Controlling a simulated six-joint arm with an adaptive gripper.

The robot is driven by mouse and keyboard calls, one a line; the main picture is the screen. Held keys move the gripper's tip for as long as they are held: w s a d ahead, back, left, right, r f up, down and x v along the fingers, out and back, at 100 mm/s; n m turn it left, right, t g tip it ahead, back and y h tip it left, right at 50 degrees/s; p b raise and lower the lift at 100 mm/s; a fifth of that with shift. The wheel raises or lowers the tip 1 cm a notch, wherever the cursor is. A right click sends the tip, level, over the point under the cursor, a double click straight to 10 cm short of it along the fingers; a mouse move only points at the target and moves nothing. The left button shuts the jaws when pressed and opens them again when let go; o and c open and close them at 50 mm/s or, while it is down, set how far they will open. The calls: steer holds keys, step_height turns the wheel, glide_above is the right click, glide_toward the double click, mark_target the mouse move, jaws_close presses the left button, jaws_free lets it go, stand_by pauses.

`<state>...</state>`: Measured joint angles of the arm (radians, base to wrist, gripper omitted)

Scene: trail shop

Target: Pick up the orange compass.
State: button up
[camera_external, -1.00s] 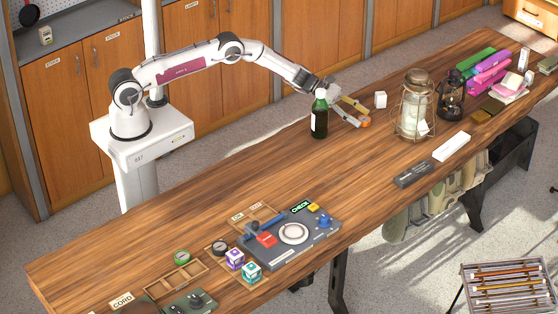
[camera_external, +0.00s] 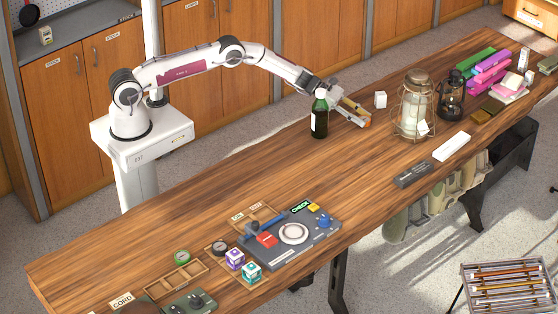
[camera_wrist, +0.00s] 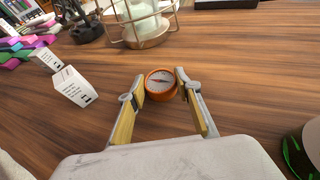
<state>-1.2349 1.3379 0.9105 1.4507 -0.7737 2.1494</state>
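The orange compass (camera_wrist: 161,84) is round, with a white dial and a red needle. It sits on the wooden table between the fingertips of my gripper (camera_wrist: 161,88), which appear to touch it on both sides. I see no clear gap under the compass.
The dark green bottle (camera_external: 320,118) stands close to my gripper. A white box (camera_external: 380,99) is just beyond it, and a caged lantern (camera_external: 415,110) stands to the right. A darker lantern (camera_external: 452,98) is farther right. The table's middle is clear.

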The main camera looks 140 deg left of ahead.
mark_target(361, 117)
steer(key=shift+r, duration=0.15)
step_height(361, 117, up, 10)
stand_by(0.9)
